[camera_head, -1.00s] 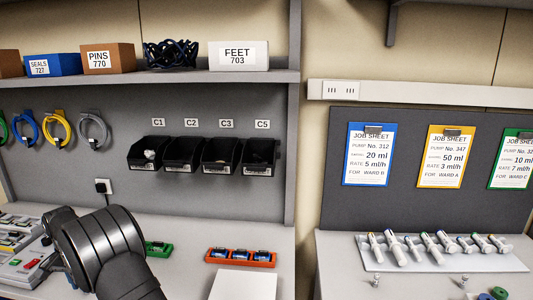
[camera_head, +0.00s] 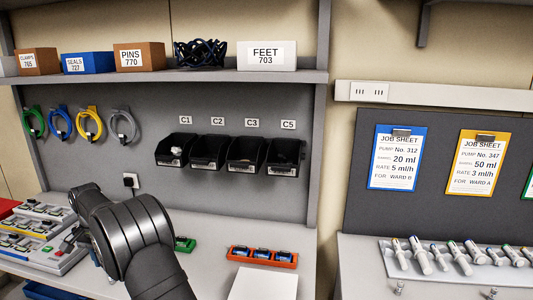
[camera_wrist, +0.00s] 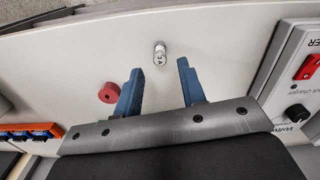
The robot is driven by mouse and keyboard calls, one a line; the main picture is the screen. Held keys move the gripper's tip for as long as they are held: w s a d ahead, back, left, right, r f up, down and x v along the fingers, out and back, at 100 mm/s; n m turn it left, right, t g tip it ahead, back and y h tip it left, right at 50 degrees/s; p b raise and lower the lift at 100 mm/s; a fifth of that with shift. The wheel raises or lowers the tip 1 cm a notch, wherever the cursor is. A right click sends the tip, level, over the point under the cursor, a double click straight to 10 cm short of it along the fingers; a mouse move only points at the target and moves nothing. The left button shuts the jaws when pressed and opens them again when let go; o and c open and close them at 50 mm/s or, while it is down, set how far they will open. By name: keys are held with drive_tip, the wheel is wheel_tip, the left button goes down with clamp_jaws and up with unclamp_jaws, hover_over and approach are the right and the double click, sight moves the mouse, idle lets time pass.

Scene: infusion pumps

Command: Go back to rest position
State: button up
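My gripper (camera_wrist: 158,92) shows in the wrist view with its two blue fingers spread apart and nothing between them. It hangs over the pale bench top (camera_wrist: 225,35). A small metal cylinder marked 3A (camera_wrist: 160,53) stands on the bench just beyond the fingertips. A red round piece (camera_wrist: 109,93) lies left of the left finger. In the head view my dark arm covers part of the bench at the lower left, and the fingers are hidden there.
An orange tray with blue items (camera_head: 262,257) and a green block (camera_head: 185,244) sit on the bench. Grey panels with modules (camera_head: 40,235) lie at the left. Black bins (camera_head: 210,152) hang on the back wall. A device with a red switch (camera_wrist: 306,68) stands right of my gripper.

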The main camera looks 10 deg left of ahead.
wheel_tip(320, 180, down, 6)
drive_tip(key=shift+r, duration=0.2)
wheel_tip(320, 180, up, 4)
drive_tip(key=shift+r, duration=0.2)
drive_tip(key=w+d+r, duration=0.5)
drive_tip(key=d+r, duration=0.2)
drive_tip(key=d, duration=0.4)
drive_tip(key=w+d+f+m, duration=0.2)
drive_tip(key=w+d+m, duration=0.35)
drive_tip(key=d, duration=0.55)
drive_tip(key=w+d+f+m, duration=0.2)
drive_tip(key=w+d+m, duration=0.35)
drive_tip(key=d, duration=0.55)
drive_tip(key=d+m, duration=0.6)
drive_tip(key=d, duration=2.7)
drive_tip(key=shift+d+f+m, duration=0.3)
drive_tip(key=shift+f+m, duration=0.05)
drive_tip(key=shift+m, duration=0.05)
drive_tip(key=shift+o, duration=0.5)
drive_tip(key=shift+s, duration=0.1)
